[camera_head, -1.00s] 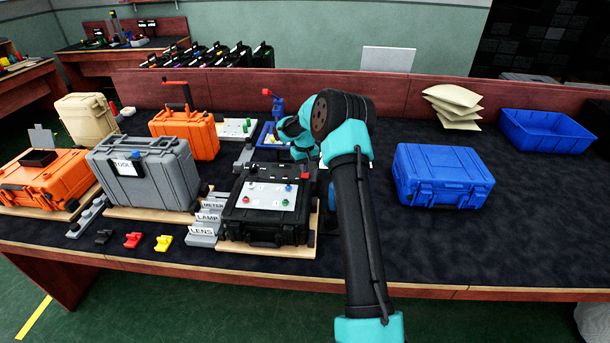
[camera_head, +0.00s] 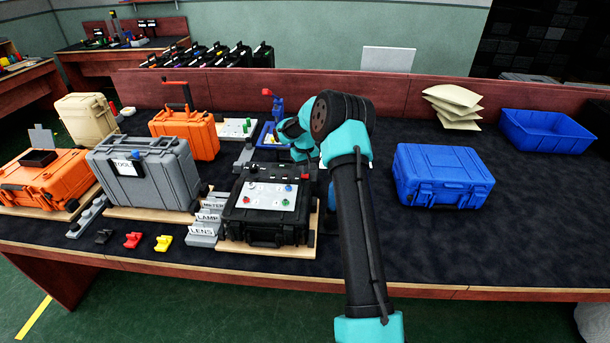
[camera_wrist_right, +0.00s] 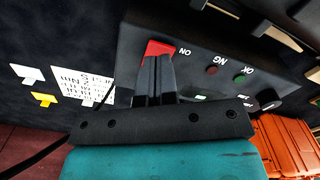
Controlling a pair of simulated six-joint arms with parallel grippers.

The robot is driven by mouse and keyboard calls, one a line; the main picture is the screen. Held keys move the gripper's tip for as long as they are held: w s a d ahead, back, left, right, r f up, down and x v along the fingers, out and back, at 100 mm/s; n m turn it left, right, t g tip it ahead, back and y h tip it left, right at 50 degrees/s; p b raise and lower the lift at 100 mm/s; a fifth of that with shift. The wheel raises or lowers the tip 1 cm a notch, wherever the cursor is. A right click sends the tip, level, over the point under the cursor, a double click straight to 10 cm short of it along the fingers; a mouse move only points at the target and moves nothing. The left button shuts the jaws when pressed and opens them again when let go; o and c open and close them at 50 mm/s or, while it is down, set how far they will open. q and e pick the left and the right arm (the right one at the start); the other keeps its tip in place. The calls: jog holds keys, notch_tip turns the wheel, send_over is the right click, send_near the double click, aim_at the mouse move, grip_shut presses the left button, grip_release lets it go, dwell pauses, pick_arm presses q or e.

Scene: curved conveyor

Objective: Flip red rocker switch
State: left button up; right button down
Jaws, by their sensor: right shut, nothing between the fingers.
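The red rocker switch (camera_wrist_right: 160,47) is set in a black panel box (camera_wrist_right: 205,55), beside the "ON" label, in the right wrist view. In the head view the switch (camera_head: 304,176) shows as a small red spot at the right end of the box (camera_head: 268,171). My right gripper (camera_wrist_right: 157,62) is shut and empty. Its fingertips are at the switch and cover part of it; I cannot tell whether they press on it. In the head view the teal right gripper (camera_head: 303,150) is over the box's right end, fingertips hard to see. My left gripper is not in view.
A black case with a white panel (camera_head: 264,196) stands in front of the box. A grey case (camera_head: 145,178) and an orange case (camera_head: 185,133) are to the left. A blue case (camera_head: 440,176) stands to the right, with free table around it.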

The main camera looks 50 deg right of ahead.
jog(key=shift+f, duration=0.95)
dwell(0.6)
jog(key=shift+r, duration=3.55)
